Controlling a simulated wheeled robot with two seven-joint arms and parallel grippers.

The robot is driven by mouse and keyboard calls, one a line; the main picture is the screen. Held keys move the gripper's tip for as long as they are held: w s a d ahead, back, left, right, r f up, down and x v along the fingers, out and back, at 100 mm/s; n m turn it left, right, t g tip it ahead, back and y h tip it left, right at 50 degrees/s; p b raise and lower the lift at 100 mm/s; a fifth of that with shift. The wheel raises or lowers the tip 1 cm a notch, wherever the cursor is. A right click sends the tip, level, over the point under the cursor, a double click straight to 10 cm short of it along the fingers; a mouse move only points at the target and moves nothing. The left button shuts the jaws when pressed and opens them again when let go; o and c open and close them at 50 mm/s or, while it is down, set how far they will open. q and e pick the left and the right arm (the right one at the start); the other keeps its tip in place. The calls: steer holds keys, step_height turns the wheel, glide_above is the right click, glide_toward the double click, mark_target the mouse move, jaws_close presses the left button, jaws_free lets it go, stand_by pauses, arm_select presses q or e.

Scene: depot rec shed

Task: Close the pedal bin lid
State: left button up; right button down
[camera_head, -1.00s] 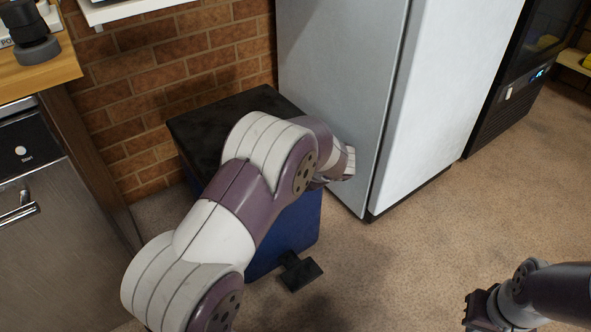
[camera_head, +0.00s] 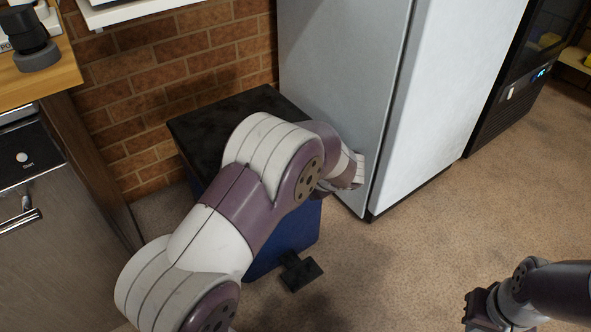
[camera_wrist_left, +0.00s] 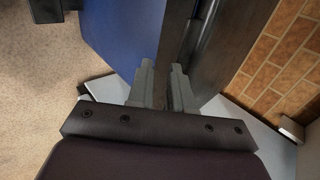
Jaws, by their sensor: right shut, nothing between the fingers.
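The pedal bin has a blue body (camera_head: 268,258), a black pedal (camera_head: 300,271) low at its front and a black lid (camera_head: 200,132). The lid looks about level over the body; my left arm hides its front edge, so I cannot tell whether it sits fully down. In the left wrist view, the blue body (camera_wrist_left: 125,35) is left of a dark edge. My left gripper (camera_wrist_left: 163,68) is close to that edge; its finger gap is unclear, and contact cannot be told. My right gripper (camera_head: 474,306) is shut and empty, low at the right, away from the bin.
A tall grey fridge (camera_head: 335,75) stands just right of the bin, close to my left wrist. A brick wall (camera_head: 150,75) is behind, and a dishwasher (camera_head: 50,240) under a wooden counter (camera_head: 60,70) is on the left. The floor (camera_head: 420,240) at right is clear.

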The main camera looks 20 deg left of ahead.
arm_select(q)
steer(key=p+v, duration=0.3)
steer(key=v, duration=0.7)
steer(key=shift+w+r, duration=0.2)
steer(key=shift+r, duration=0.3)
